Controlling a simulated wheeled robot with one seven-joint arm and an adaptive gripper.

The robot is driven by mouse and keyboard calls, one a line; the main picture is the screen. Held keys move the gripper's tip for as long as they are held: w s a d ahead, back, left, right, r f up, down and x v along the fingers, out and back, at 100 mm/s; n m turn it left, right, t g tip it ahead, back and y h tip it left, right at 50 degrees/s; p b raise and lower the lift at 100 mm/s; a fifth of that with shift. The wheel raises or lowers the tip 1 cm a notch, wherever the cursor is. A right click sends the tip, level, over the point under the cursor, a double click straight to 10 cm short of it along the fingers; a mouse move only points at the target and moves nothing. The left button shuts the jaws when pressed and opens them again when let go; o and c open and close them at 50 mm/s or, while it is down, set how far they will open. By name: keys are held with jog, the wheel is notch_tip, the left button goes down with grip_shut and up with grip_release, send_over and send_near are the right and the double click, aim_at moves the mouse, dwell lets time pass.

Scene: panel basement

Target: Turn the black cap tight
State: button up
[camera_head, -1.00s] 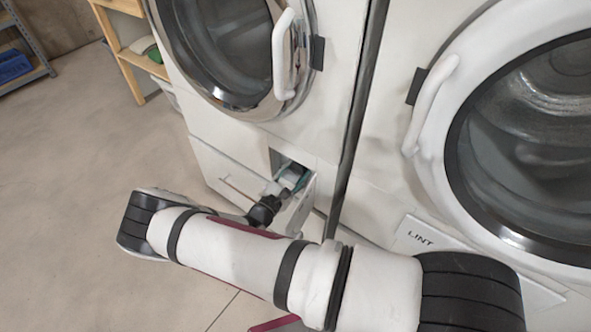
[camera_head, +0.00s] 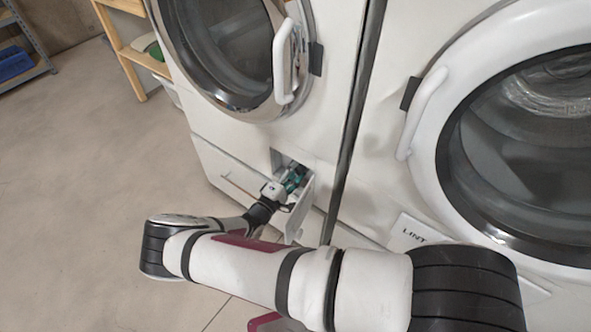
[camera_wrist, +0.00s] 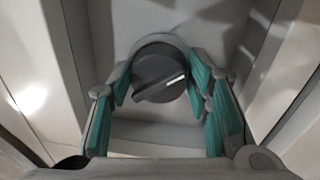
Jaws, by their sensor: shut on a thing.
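The black cap (camera_wrist: 158,72) is a round dark grey knob with a raised grip bar and a pale line on it. It sits in a recess at the bottom of the left machine and shows in the wrist view at the upper middle. My gripper (camera_wrist: 160,85) has its teal-padded fingers on both sides of the cap and is shut on it. In the head view my gripper (camera_head: 292,178) reaches into the small opening, and the cap is hidden there.
The recess has pale walls close on both sides of my gripper. An open white flap (camera_head: 302,210) stands at the opening's right. A washer door with a white handle (camera_head: 284,70) is above. A LINT panel (camera_head: 415,232) is to the right. The floor at left is clear.

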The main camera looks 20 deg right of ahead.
jog(key=shift+f+m, duration=0.1)
jog(key=shift+m, duration=0.5)
jog(key=o, duration=1.2)
jog(key=shift+c, duration=0.2)
jog(key=v, duration=1.2)
jog(key=shift+a, duration=0.1)
